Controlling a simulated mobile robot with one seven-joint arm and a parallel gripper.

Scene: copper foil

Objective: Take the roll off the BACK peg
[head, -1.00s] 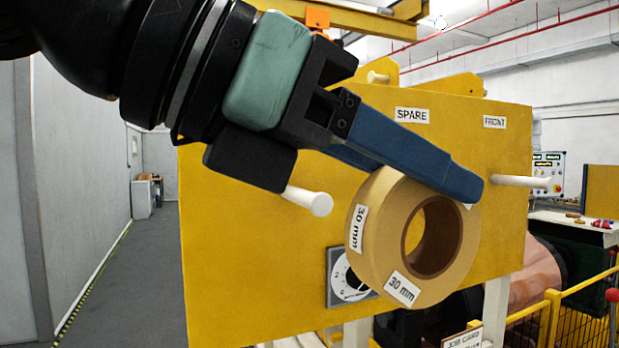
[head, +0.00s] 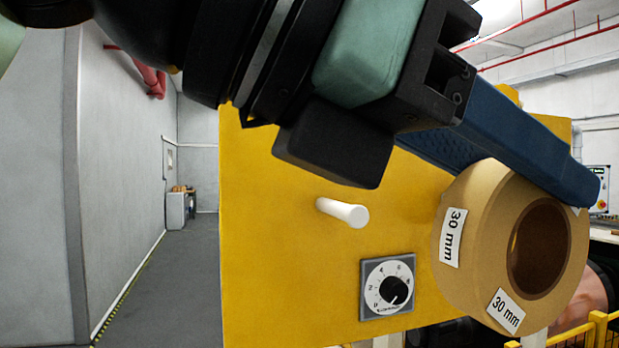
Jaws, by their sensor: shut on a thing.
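The tan tape roll (head: 476,262) has a brown core and two white "30 mm" labels. It is at the right of the head view. My gripper (head: 530,182) is shut on it, one blue finger across its upper near side and the other partly hidden behind it. The roll is held in front of the yellow panel (head: 290,270), apart from the bare white peg (head: 344,212) to its left. That peg has nothing on it. No peg name can be read now; my gripper covers the upper panel.
A dial (head: 388,288) is on the panel below the bare peg. A yellow railing (head: 590,332) and a copper-coloured cylinder (head: 600,290) are at the lower right. A grey wall (head: 125,180) and clear floor (head: 180,270) lie left of the panel.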

